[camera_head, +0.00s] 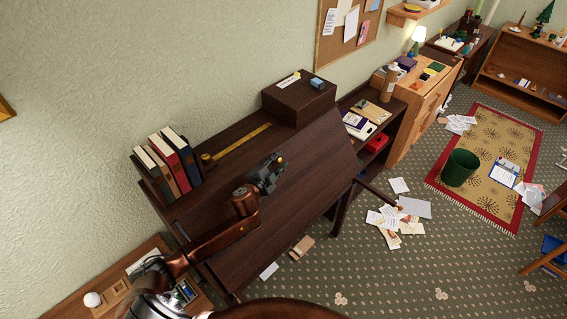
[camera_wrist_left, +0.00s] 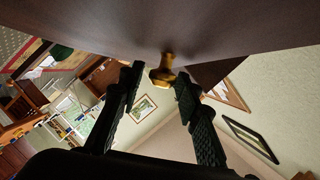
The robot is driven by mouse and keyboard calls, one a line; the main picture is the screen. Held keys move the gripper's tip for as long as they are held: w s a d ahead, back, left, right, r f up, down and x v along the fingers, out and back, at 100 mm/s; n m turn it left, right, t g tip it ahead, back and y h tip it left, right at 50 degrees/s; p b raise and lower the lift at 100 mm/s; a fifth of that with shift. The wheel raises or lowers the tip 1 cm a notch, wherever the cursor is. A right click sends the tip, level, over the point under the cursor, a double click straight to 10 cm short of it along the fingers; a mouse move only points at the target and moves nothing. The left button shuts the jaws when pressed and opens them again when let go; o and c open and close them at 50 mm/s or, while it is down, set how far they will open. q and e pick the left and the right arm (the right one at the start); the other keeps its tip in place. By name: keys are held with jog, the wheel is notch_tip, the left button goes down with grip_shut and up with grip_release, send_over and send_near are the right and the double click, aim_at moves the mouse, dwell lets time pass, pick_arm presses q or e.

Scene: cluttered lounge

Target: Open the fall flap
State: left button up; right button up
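The fall flap (camera_head: 315,160) is the dark, sloping wooden front of the writing desk, and it looks closed. A small brass knob (camera_head: 280,160) sits near its upper edge. My left gripper (camera_head: 269,174) is at the knob, with my arm reaching across the flap from the lower left. In the left wrist view, the brass knob (camera_wrist_left: 163,72) stands out from the dark flap surface (camera_wrist_left: 110,25). The two black fingers of the gripper (camera_wrist_left: 157,88) are apart on either side of the knob, with gaps visible. My right gripper is not in view.
Books (camera_head: 170,163) stand on the desk's left top, beside a yellow ruler (camera_head: 240,142). A dark box (camera_head: 298,100) stands at the right top. Papers (camera_head: 390,223) litter the carpet, and a green bin (camera_head: 459,167) stands on the rug. Wall space above the desk is free.

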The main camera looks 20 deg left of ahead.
pick_arm(q)
grip_shut()
